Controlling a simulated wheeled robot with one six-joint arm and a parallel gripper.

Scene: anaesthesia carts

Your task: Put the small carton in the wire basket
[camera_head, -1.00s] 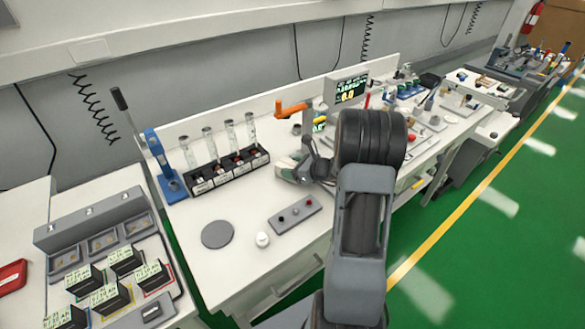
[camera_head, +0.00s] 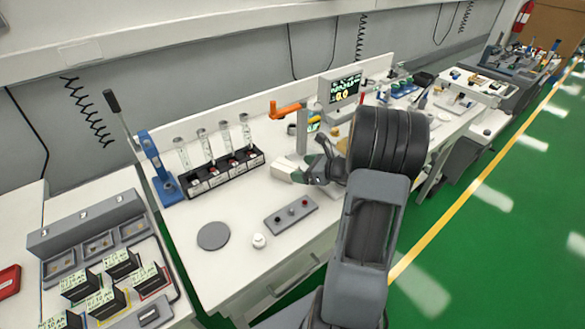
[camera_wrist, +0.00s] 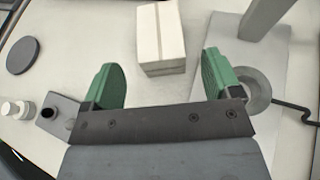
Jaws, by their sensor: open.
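A small white carton (camera_wrist: 161,36), with a line along its top, stands on the pale worktop in the wrist view. My gripper (camera_wrist: 160,72) is open, with a green finger on either side of the near end of the carton. The carton lies mostly ahead of the fingers, and I see a gap on both sides. In the head view my gripper (camera_head: 296,172) is low over the bench, partly hidden by my wrist. I cannot make out a wire basket in either view.
A grey stand with a post (camera_wrist: 232,60) is close to the right finger. A grey button box (camera_head: 291,214), a round grey disc (camera_head: 213,236) and a rack of tubes (camera_head: 228,174) are nearby. A monitor (camera_head: 343,91) stands behind.

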